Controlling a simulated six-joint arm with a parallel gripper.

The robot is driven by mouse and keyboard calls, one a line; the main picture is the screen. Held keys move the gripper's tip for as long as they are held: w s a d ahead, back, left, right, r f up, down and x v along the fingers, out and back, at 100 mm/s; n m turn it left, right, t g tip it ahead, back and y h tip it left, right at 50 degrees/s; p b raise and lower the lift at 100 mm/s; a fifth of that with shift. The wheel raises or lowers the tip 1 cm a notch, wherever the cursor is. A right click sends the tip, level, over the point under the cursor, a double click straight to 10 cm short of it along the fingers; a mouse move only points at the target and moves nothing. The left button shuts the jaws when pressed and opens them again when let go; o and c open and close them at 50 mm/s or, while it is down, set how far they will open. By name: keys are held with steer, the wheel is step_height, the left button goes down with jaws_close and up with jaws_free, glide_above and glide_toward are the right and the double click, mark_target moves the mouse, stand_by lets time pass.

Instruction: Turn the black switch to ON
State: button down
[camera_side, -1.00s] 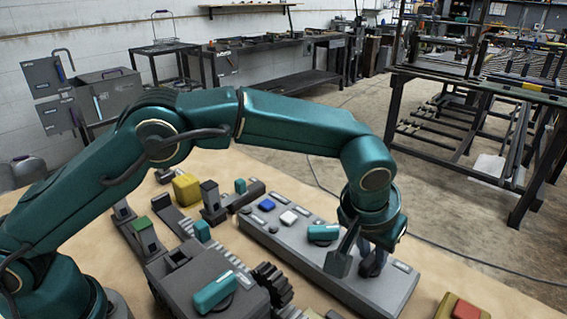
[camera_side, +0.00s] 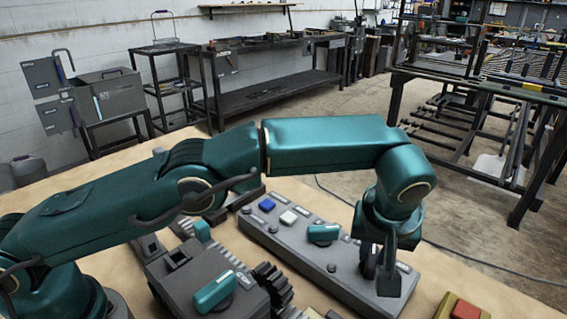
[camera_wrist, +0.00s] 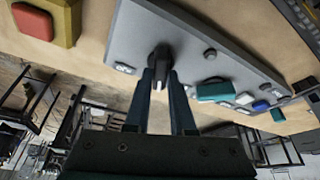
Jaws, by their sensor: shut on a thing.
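The black switch (camera_wrist: 161,55) is a knob with a pale pointer mark near one end of the grey control panel (camera_wrist: 200,40). In the wrist view the mark points down the picture, between my fingers. My gripper (camera_wrist: 161,72) is shut on the switch, one finger on each side. In the side view the panel (camera_side: 290,250) lies on the table and my gripper (camera_side: 378,268) is at its near right end, mostly covering the switch. A small pale label (camera_wrist: 125,68) sits beside the switch; its lettering is too small to read.
The panel also bears a teal knob (camera_side: 322,234), a white button (camera_side: 288,217) and a blue button (camera_side: 266,205). A red button on a yellow box (camera_side: 463,309) stands right of the panel. A grey box with a teal handle (camera_side: 208,283) and dark gears (camera_side: 272,283) lie left.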

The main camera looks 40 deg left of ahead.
mark_target(371, 269)
stand_by(0.3)
steer(key=c, duration=0.8)
jaws_free()
steer(key=shift+o, duration=0.2)
steer(key=v, duration=0.3)
steer(key=shift+s+d+r, duration=0.1)
steer(key=shift+r, duration=0.25)
steer(key=shift+s+r, duration=0.3)
steer(key=shift+r, duration=0.3)
steer(key=shift+o, duration=0.3)
